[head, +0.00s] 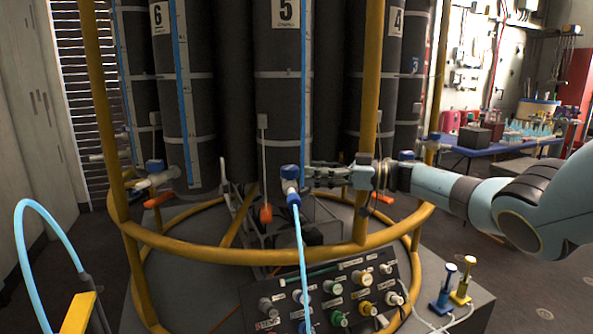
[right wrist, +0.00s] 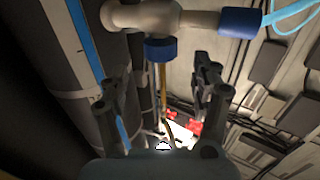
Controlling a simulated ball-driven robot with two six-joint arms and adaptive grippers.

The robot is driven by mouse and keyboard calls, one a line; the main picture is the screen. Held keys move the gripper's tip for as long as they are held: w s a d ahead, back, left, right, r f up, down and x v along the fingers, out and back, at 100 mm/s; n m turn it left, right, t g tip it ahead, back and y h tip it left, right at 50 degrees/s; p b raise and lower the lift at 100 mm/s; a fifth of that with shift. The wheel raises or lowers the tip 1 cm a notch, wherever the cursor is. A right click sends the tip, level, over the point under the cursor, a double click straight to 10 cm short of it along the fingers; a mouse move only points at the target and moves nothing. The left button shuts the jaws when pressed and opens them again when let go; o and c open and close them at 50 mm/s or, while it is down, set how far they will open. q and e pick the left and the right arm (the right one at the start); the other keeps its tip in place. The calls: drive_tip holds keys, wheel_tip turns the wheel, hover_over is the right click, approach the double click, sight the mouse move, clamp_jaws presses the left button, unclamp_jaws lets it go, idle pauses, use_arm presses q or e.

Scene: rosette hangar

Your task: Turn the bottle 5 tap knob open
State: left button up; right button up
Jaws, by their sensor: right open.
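Bottle 5 (head: 285,95) is a tall dark cylinder marked 5, near the middle of the head view. Its tap has a blue knob (head: 290,172) low on the front, and a light blue hose (head: 300,250) runs down from the tap. My right gripper (head: 309,177) is open just right of the tap, its fingers pointing left at it. In the right wrist view, the blue knob (right wrist: 160,50) on the pale tap body (right wrist: 150,16) lies ahead of the gap between the fingers (right wrist: 162,95). No grip on it shows. My left gripper is out of view.
A yellow rail frame (head: 270,257) circles the bottles, with an upright (head: 371,90) close by my right arm. Bottle 6 (head: 182,100) stands left. A panel of coloured knobs (head: 330,295) sits below. A blue table (head: 500,145) stands at the right.

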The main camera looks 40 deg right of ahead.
drive_tip(key=v, duration=0.5)
drive_tip(key=shift+s+d, duration=0.1)
drive_tip(key=m+t+h+b, duration=0.2)
drive_tip(key=m+t+h, duration=0.2)
drive_tip(key=m+h, duration=0.75)
approach(293, 169)
drive_tip(key=w+a+n+h, duration=0.1)
drive_tip(key=n+h, duration=0.1)
drive_tip(key=w+p, duration=0.1)
drive_tip(key=w, duration=0.2)
drive_tip(key=w+p, duration=0.2)
drive_tip(key=w, duration=0.1)
drive_tip(key=w+p, duration=0.1)
drive_tip(key=w, duration=0.2)
drive_tip(key=shift+w+d+f, duration=0.1)
drive_tip(key=shift+d, duration=0.3)
drive_tip(key=shift+w+f+p, duration=0.15)
drive_tip(key=shift+w+p, duration=0.35)
drive_tip(key=shift+w, duration=0.3)
